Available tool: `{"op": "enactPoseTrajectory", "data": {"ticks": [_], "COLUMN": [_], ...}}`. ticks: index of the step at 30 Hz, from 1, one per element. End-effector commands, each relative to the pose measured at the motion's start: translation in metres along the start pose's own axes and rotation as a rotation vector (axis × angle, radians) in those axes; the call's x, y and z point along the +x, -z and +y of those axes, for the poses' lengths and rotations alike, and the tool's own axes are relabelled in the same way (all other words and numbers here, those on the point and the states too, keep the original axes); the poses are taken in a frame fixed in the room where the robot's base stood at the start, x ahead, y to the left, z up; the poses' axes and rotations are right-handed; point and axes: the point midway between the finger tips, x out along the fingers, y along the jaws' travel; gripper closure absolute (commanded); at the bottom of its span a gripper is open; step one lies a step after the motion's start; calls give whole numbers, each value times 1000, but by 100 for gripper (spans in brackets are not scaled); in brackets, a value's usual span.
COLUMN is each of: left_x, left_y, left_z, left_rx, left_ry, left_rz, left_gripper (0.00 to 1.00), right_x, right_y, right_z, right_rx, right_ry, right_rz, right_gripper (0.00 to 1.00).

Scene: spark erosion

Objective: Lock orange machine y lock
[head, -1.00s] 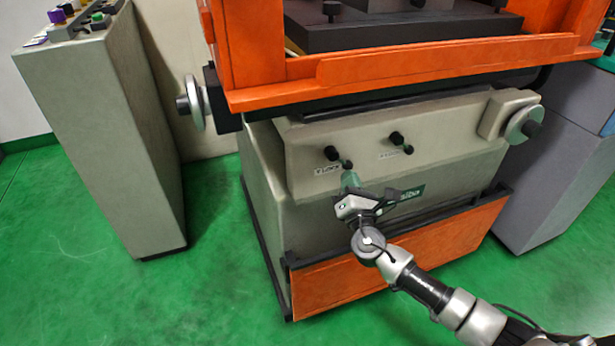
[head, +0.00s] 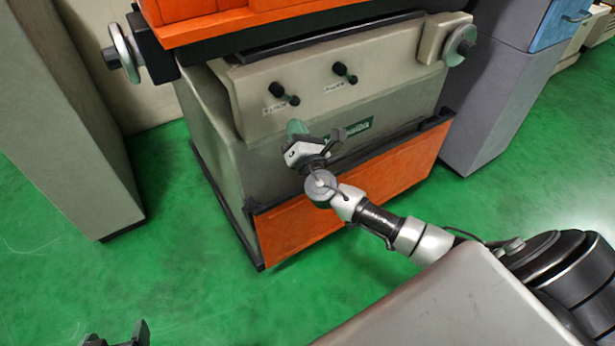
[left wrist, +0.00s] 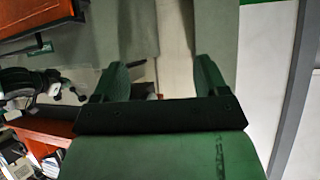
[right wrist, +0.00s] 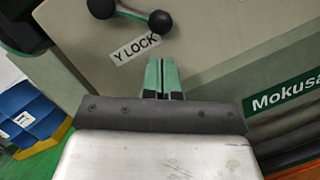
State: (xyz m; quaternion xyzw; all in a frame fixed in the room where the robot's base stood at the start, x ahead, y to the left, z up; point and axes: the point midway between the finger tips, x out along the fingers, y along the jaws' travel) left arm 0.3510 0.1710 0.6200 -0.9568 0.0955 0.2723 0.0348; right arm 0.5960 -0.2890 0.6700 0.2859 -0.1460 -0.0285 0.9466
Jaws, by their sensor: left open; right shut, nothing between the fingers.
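The orange and grey machine (head: 390,85) stands ahead. On its grey front is the Y lock lever (head: 277,89), black with two round knobs, just above its label (head: 278,105). The right wrist view shows the lever (right wrist: 130,10) and the label "Y LOCK" (right wrist: 136,47) close up. My right gripper (head: 296,128) is in front of the panel, below the Y lock. Its green fingers (right wrist: 162,66) are shut and empty, pointing just under the label. My left gripper (head: 117,336) is low at the left, far from the lever; its fingers (left wrist: 163,78) are open and empty.
A second similar black lever (head: 343,70) sits to the right. Handwheels (head: 122,52) stick out at both machine sides. A grey cabinet (head: 60,120) stands left and a blue-grey one (head: 505,85) right. Green floor (head: 170,260) is free in front.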

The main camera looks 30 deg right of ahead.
Motion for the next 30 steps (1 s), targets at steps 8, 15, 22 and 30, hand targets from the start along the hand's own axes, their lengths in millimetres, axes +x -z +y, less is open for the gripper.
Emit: {"op": "enactPoseTrajectory", "data": {"ticks": [8,15,22,30], "left_x": [3,2,2,2], "left_y": [23,14,12,12], "left_z": [4,2,2,2], "left_rx": [1,1,1,0], "left_ry": [-9,-6,-5,-5], "left_rz": [155,97,88,86], "left_gripper": [26,26,26,26], "right_x": [-29,-78,-98,-99], "right_y": [5,5,5,5], "right_z": [-4,-3,-2,-2], "right_rx": [0,0,0,0], "right_ry": [0,0,0,0], "right_rz": [5,3,0,0], "right_gripper": [100,100,100,100]}}
